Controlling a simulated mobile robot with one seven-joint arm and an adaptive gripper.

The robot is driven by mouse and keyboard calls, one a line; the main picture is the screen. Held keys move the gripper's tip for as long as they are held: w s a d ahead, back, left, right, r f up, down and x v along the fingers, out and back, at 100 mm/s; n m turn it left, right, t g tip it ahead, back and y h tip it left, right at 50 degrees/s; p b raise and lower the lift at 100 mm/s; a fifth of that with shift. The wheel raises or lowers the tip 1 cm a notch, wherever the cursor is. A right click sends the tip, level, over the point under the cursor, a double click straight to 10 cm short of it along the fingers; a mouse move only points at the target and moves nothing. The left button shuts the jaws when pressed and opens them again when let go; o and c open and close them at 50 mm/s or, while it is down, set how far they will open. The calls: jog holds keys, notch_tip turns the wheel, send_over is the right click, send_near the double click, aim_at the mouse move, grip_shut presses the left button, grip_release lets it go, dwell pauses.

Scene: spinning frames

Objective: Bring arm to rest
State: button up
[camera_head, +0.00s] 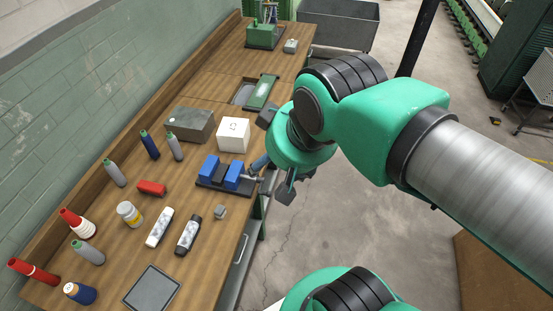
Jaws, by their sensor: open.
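My arm, green and grey, reaches in from the right in the head view. My gripper (275,155) is at the right edge of the wooden workbench (196,230), with its dark fingertips spread apart. It is open and holds nothing that I can see. A blue vise (224,174) on a dark base sits on the bench just left of the gripper.
A white box (233,135) and a grey box (189,125) stand behind the vise. Several bottles and spools, a red block (151,188) and a dark tray (152,288) lie on the near bench. A grey bin (340,22) stands beyond.

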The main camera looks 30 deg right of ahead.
jog(key=shift+f, duration=0.15)
notch_tip(320, 180, down, 9)
jog(key=b, duration=0.9)
